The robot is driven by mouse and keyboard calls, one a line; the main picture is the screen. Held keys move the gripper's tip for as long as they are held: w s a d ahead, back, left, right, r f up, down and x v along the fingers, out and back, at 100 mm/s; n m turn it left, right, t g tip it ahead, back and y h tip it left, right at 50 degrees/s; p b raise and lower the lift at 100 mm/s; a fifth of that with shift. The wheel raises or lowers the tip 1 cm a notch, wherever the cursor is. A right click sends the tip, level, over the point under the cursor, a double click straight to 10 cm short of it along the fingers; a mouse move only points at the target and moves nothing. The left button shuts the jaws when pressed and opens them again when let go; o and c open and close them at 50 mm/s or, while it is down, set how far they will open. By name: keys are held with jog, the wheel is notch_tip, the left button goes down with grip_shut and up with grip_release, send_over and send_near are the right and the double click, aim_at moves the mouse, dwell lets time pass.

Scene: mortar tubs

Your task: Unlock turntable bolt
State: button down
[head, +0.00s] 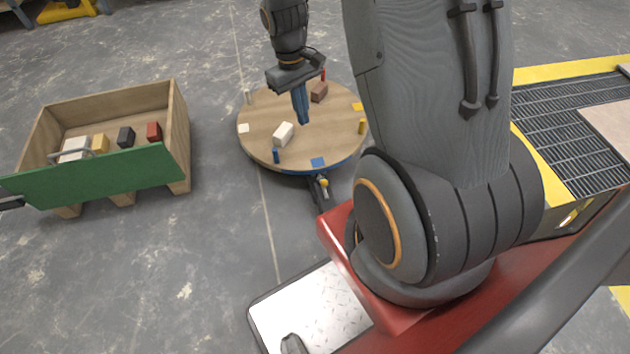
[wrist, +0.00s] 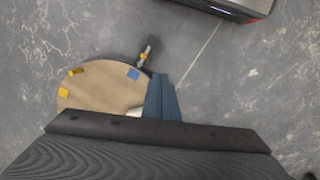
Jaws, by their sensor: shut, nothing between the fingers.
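The round wooden turntable (head: 262,120) stands on the floor in the middle of the head view, and part of it shows in the wrist view (wrist: 105,92). At its near edge is the bolt (head: 321,188), a dark bracket with a yellow knob; it also shows in the wrist view (wrist: 146,53). Whether the bolt is engaged is too small to tell. My gripper (head: 305,121) points down over the turntable with its blue fingers together and empty. In the wrist view the fingers (wrist: 161,80) reach toward the turntable's edge, beside the bolt.
On the turntable are a white block (head: 283,134), a brown block (head: 319,92), coloured pegs and coloured square patches. A wooden crate with a green front (head: 100,172) holds several blocks at the left. Floor between crate and turntable is clear.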

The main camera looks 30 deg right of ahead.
jog(key=w+d+f+b, duration=0.2)
jog(key=f+b, duration=0.2)
jog(key=f, duration=0.5)
jog(key=w+d+f+b, duration=0.1)
jog(key=f+b, duration=0.3)
jog(key=f, duration=0.5)
jog(key=w+d+f+g+b, duration=0.1)
jog(key=w+d+f+b, duration=0.1)
jog(key=f, duration=0.7)
jog(key=shift+w+d+n+b, duration=0.3)
jog(key=shift+d+n+b, duration=0.1)
jog(key=shift+d+b, duration=0.45)
jog(key=shift+a, duration=0.1)
jog(key=b+x, duration=0.4)
jog(key=x, duration=0.6)
jog(key=shift+s+a+p, duration=0.25)
jog(key=shift+s+p, duration=0.5)
jog(key=shift+s, duration=0.2)
jog(key=shift+s+a+p, duration=0.3)
jog(key=shift+s+p, duration=0.45)
jog(key=shift+s, duration=0.15)
jog(key=shift+s+a+p, duration=0.25)
jog(key=shift+s+p, duration=0.5)
jog(key=shift+s, duration=0.2)
jog(key=shift+r, duration=0.1)
